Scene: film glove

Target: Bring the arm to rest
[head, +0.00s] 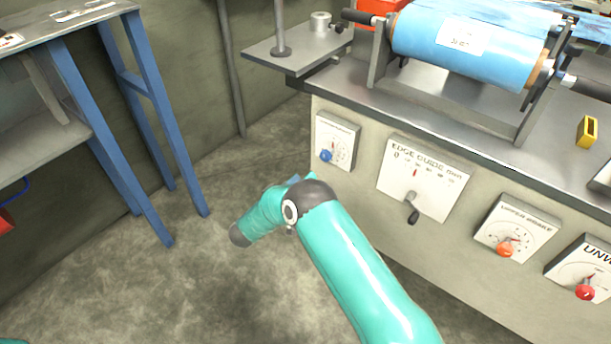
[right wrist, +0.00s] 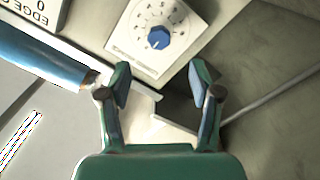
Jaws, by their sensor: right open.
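My right arm (head: 362,262) reaches in from the bottom of the head view, bent at a dark joint in front of the machine's cabinet. Its gripper is mostly hidden behind the arm there. In the right wrist view my right gripper (right wrist: 160,85) is open, with nothing between its fingers. A dial plate with a blue knob (right wrist: 158,37) lies beyond the fingertips, apart from them. My left gripper is not in view.
The cabinet carries an edge guide plate (head: 422,178), several dials and a blue film roll (head: 465,48) on top. A blue-legged table (head: 75,85) stands left. Bare floor (head: 130,290) lies between. A yellow block (head: 586,132) sits on the top.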

